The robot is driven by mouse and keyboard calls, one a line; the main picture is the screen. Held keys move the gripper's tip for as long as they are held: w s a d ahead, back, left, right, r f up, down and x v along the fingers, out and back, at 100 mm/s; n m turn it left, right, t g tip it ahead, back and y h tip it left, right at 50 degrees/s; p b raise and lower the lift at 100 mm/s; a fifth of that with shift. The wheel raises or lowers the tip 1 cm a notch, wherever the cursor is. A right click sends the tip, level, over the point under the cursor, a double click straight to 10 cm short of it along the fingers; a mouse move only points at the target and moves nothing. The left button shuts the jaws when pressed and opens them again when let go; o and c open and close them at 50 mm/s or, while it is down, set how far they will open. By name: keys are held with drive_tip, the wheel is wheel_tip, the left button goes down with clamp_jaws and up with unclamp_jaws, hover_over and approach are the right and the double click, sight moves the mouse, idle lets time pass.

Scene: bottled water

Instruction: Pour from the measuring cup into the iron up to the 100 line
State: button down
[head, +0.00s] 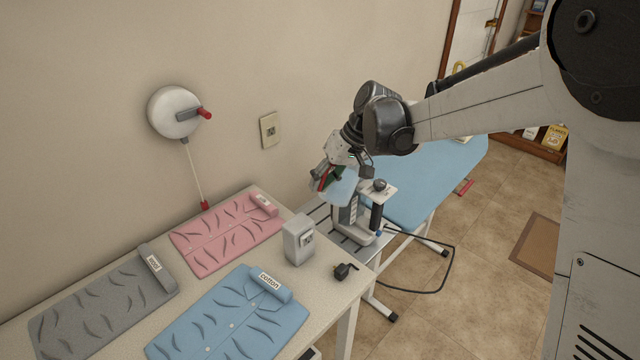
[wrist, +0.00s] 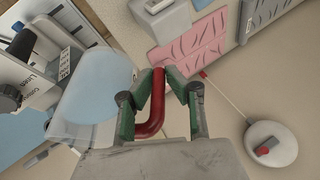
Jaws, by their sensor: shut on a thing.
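The measuring cup (head: 345,191) is a pale, translucent vessel with a red handle (wrist: 156,105). My gripper (head: 328,177) is shut on that handle; it also shows in the wrist view (wrist: 160,78). The cup (wrist: 95,85) is held up beside the upper part of the iron and looks tilted towards it. The iron (head: 351,222) is grey and white with a dark handle, and stands on its rest at the near end of the ironing board. In the wrist view part of the iron (wrist: 35,60) shows at the left. I cannot make out the water level or the 100 line.
A table on the left holds pink (head: 225,235), grey (head: 100,305) and blue (head: 230,320) folded shirts, a grey box (head: 298,240) and a black plug (head: 345,271). The ironing board (head: 440,175) extends behind the iron. A black cord (head: 452,262) loops over the floor. A reel (head: 173,112) hangs on the wall.

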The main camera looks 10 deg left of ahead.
drive_tip(key=shift+w+d+r+g+y+b, duration=0.15)
drive_tip(key=shift+r+g+y+b, duration=0.2)
drive_tip(key=shift+r, duration=0.55)
drive_tip(key=shift+w+a+r+g+y+b, duration=0.15)
drive_tip(key=shift+r+g+b, duration=0.3)
drive_tip(key=shift+r, duration=0.45)
idle(6.2)
